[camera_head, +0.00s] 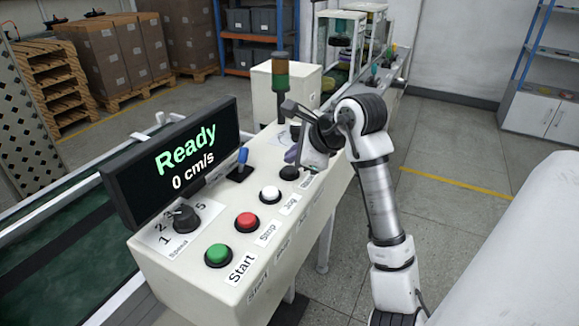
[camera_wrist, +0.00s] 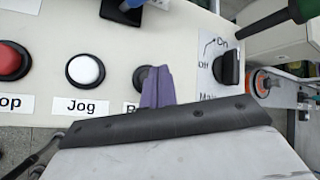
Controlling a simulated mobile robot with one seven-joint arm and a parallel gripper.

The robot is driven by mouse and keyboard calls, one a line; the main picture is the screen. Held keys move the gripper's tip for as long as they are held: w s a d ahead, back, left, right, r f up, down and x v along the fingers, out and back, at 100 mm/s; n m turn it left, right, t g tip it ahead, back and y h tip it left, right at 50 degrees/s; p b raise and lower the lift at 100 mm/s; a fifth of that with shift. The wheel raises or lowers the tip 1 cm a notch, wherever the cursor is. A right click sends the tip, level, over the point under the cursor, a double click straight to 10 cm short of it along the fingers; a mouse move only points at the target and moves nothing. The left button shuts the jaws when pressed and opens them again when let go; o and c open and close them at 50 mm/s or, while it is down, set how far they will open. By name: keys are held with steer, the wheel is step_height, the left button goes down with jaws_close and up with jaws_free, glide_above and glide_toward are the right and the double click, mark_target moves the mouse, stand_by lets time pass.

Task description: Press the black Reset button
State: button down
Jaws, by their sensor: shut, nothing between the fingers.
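The black Reset button (camera_head: 289,173) sits on the sloped top of the cream control panel (camera_head: 200,272), beyond the white Jog button (camera_head: 270,194). In the wrist view the Reset button (camera_wrist: 141,75) shows only as a dark edge; the purple fingers of my gripper (camera_wrist: 158,72) cover most of it and of its label. My gripper is shut and empty, with its fingertips over the button. In the head view my gripper (camera_head: 292,157) is just above and behind the button. I cannot tell whether the fingertips touch it.
The red Stop button (camera_head: 247,221) and green Start button (camera_head: 218,255) are nearer. A black On/Off knob (camera_wrist: 228,68) is right of the fingers in the wrist view. A blue-handled lever (camera_head: 241,160) and the "Ready, 0 cm/s" display (camera_head: 180,160) stand to the left.

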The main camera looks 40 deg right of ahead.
mark_target(294, 170)
steer(key=shift+r, duration=0.1)
steer(key=shift+r+p, duration=1.1)
steer(key=shift+r, duration=1.35)
